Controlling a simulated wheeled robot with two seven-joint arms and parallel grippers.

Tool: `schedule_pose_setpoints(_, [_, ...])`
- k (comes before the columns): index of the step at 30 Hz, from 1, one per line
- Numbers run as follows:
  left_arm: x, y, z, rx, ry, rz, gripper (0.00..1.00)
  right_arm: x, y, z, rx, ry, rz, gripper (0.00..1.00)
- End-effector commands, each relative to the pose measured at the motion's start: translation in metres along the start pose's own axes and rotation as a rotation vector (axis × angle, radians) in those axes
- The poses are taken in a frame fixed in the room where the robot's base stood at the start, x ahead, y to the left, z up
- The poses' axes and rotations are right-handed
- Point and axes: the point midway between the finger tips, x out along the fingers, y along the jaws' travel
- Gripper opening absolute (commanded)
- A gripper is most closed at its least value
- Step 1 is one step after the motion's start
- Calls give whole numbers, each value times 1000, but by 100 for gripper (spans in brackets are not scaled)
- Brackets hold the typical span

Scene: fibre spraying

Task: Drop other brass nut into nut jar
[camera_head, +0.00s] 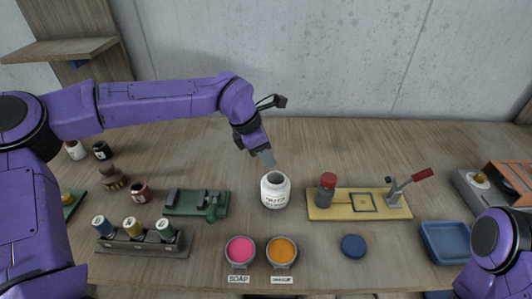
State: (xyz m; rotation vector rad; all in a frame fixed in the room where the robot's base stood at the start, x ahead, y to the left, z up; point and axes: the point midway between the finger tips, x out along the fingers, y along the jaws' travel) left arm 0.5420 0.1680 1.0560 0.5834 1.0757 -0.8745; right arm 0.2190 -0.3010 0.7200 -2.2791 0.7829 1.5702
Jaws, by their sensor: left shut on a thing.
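The white nut jar (275,194) stands open and upright near the middle of the table, with dark lettering on its front. My left gripper (268,160) is just above and slightly left of the jar's mouth, pointing down. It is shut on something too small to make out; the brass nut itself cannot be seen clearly. My right arm shows at the lower right corner, but its gripper is out of the picture.
A yellow board (330,211) with a red-handled clamp stands right of the jar. A green fixture (190,203) lies left. Pink (240,250) and orange (281,250) bowls, a blue lid (353,246) and a blue tray (444,242) are in front.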

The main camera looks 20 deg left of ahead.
Motion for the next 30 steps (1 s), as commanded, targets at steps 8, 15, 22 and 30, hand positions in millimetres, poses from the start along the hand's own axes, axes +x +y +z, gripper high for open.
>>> schedule_pose_setpoints(8, [-2, 0, 1, 1, 0, 0, 56, -1, 0, -1, 0, 0, 0, 43])
schedule_pose_setpoints(15, [-2, 0, 1, 0, 0, 0, 56, -1, 0, -1, 0, 0, 0, 43])
schedule_pose_setpoints(22, [-34, 1, 1, 0, -5, 4, 56, 7, -1, 3, 0, 0, 0, 43])
schedule_pose_setpoints(30, [-93, 1, 1, -1, -2, 2, 56, 15, -1, 6, 0, 0, 0, 43])
